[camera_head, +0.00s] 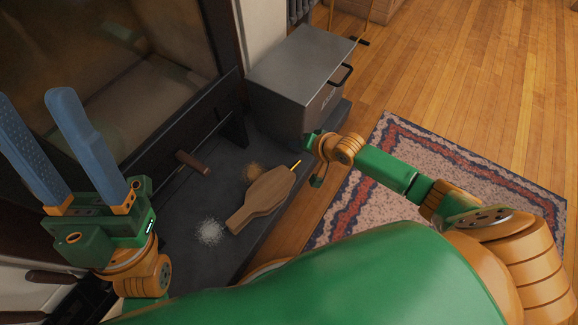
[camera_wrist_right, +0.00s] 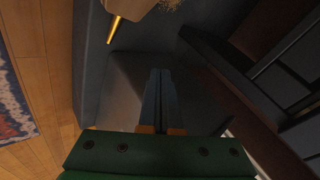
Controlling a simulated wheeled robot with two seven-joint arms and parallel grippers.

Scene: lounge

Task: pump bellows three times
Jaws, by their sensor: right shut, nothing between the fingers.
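The wooden bellows (camera_head: 264,200) lie flat on the dark hearth, handles towards the lower left and brass nozzle (camera_head: 296,164) towards the grey box. In the right wrist view the nozzle (camera_wrist_right: 114,30) and part of the bellows' body (camera_wrist_right: 130,6) show at the top left. My right gripper (camera_wrist_right: 160,72) is shut and empty over the hearth, apart from the bellows. In the head view it is beside the nozzle end, near the box, and its fingers are mostly hidden. My left gripper (camera_head: 35,96) is open and empty, fingers raised in front of the fireplace.
A grey metal box (camera_head: 300,68) with a black handle stands at the hearth's far end. White powder (camera_head: 211,232) and brownish powder (camera_head: 253,172) lie beside the bellows. A wooden handle (camera_head: 192,162) sticks out from the fireplace. A patterned rug (camera_head: 390,150) lies on the floor at right.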

